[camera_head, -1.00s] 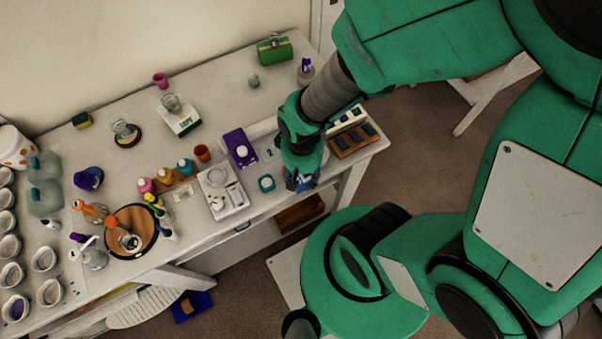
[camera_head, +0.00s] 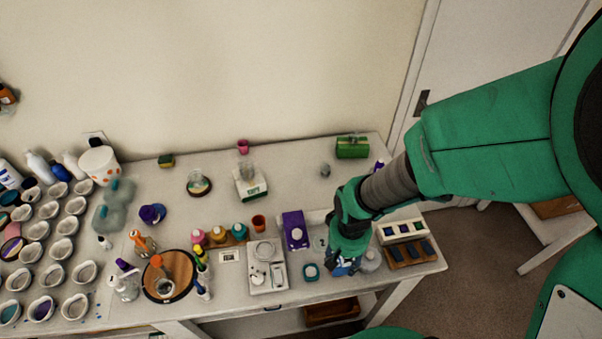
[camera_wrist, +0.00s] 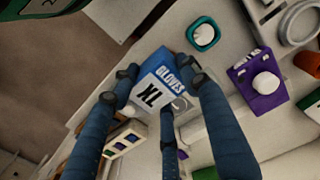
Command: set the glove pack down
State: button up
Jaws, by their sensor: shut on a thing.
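The glove pack (camera_wrist: 168,72) is blue with a white label reading "GLOVES" and "XL", seen in the wrist view. My gripper (camera_wrist: 160,85) is shut on it, with dark blue fingers on both sides and one below. In the head view, my gripper (camera_head: 347,262) is low over the right front part of the white table (camera_head: 230,322), and a bit of blue shows at its tip. The fingers hide part of the pack. I cannot tell whether the pack touches the table.
A teal-rimmed round container (camera_head: 311,272) stands just left of my gripper. A purple box (camera_head: 295,230) and a white scale (camera_head: 267,265) are further left. The table's front edge is near.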

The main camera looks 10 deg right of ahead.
jog(key=w+a+p, duration=0.1)
jog(key=w, duration=1.3)
jog(key=w+a+p, duration=0.1)
jog(key=w+a, duration=0.1)
jog(key=w, duration=1.3)
jog(key=shift+w+a+f+p, duration=0.15)
jog(key=shift+a+f+p, duration=0.15)
jog(key=w, duration=0.5)
jog(key=w+a+f, duration=0.1)
jog(key=w, duration=1)
jog(key=shift+a+f, duration=0.15)
jog(key=shift+f, duration=0.1)
jog(key=shift+s, duration=0.1)
jog(key=shift+f, duration=1.75)
jog(key=shift+f, duration=0.2)
